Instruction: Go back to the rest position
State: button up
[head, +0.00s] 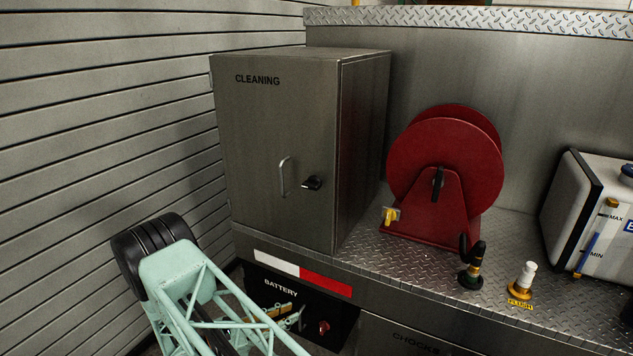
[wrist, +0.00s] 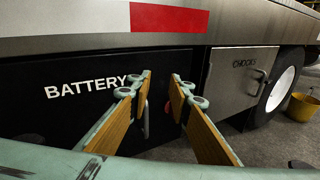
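My gripper (wrist: 158,95) shows in the wrist view with its two wood-coloured finger pads apart and nothing between them. It is open in front of the black battery panel (wrist: 60,68), lettered BATTERY. A small red knob on that panel is mostly hidden behind the fingers in the wrist view; it shows in the head view (head: 323,327). In the head view my pale green arm comes up at the lower left, and part of my gripper (head: 290,316) shows beside the battery panel. Whether the fingers touch the panel I cannot tell.
A closed grey CLEANING cabinet (head: 275,140) stands on the deck, beside a red hose reel (head: 445,170), valves (head: 471,275) and a white tank (head: 600,210). A slatted wall (head: 100,100) is at the left. A CHOCKS door (wrist: 240,85), wheel (wrist: 280,88) and yellow bucket (wrist: 303,106) are at the right.

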jog(key=d+r+m+g, duration=0.3)
jog(key=d+r, duration=0.3)
jog(key=r, duration=0.3)
jog(key=d+r+m+g, duration=0.3)
jog(key=d+r, duration=0.2)
jog(key=r, duration=0.5)
jog(key=s+d+r+m+g+y, duration=0.2)
jog(key=s+d+r+m, duration=0.1)
jog(key=s+d+r, duration=0.4)
jog(key=s+d+r+m+g+y, duration=0.25)
jog(key=d+r, duration=0.25)
jog(key=r, duration=0.4)
jog(key=s+d+r+m+y, duration=0.45)
jog(key=s+d+r, duration=0.25)
jog(key=s+r, duration=0.5)
jog(key=s+r+m+t+y, duration=0.2)
jog(key=s+r+m, duration=0.1)
jog(key=s, duration=0.9)
jog(key=s+r+m+t+y, duration=0.3)
jog(key=s+m, duration=0.1)
jog(key=s, duration=0.8)
jog(key=shift+d+r+m, duration=0.2)
jog(key=shift+d+m, duration=0.1)
jog(key=shift+d, duration=0.05)
dwell(0.6)
